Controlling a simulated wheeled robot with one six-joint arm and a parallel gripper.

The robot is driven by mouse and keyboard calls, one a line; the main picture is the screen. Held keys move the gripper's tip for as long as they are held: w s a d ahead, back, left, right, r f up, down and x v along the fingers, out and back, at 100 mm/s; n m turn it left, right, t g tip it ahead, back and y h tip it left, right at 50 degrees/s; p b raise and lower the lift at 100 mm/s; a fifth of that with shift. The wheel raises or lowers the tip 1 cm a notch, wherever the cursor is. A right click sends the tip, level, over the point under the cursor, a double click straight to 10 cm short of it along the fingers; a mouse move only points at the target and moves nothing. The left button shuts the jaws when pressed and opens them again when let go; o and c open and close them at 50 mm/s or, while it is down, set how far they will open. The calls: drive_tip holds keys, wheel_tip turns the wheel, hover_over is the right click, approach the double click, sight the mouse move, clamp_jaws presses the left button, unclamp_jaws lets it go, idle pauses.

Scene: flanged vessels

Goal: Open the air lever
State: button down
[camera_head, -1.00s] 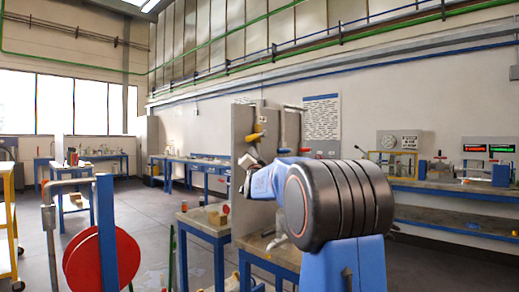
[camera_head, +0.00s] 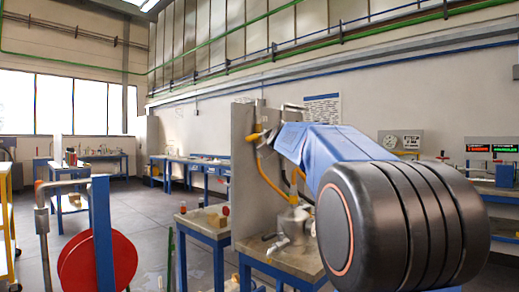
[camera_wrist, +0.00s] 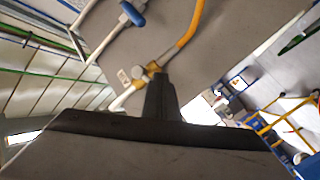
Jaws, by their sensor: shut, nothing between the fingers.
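A grey upright panel (camera_head: 243,165) carries a yellow fitting (camera_head: 254,136), with a yellow hose (camera_head: 263,172) curving down from it. In the wrist view the yellow hose (camera_wrist: 187,35) meets a brass fitting (camera_wrist: 152,68) on a white pipe (camera_wrist: 122,101). A blue handle (camera_wrist: 132,14) sits on another pipe above. I cannot tell which part is the air lever. My gripper (camera_wrist: 160,80) is shut and empty, its dark fingertips just by the brass fitting; contact is unclear.
A metal vessel (camera_head: 293,222) stands on the bench (camera_head: 292,262) by the panel, below my arm. A smaller blue-legged table (camera_head: 200,222) is to its left. A red reel (camera_head: 97,262) stands front left. Open floor lies between.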

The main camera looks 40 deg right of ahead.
sight(256, 136)
drive_tip(key=s+a+r+n+y, duration=0.2)
drive_tip(key=s+a+n+y, duration=0.15)
drive_tip(key=n, duration=0.45)
drive_tip(key=d+f+x, duration=0.1)
drive_tip(key=d+x, duration=0.1)
drive_tip(key=x, duration=1)
drive_tip(key=shift+s+f, duration=0.15)
drive_tip(key=shift+f, duration=0.05)
drive_tip(key=shift+s+h, duration=0.15)
drive_tip(key=shift+h, duration=0.1)
idle(0.9)
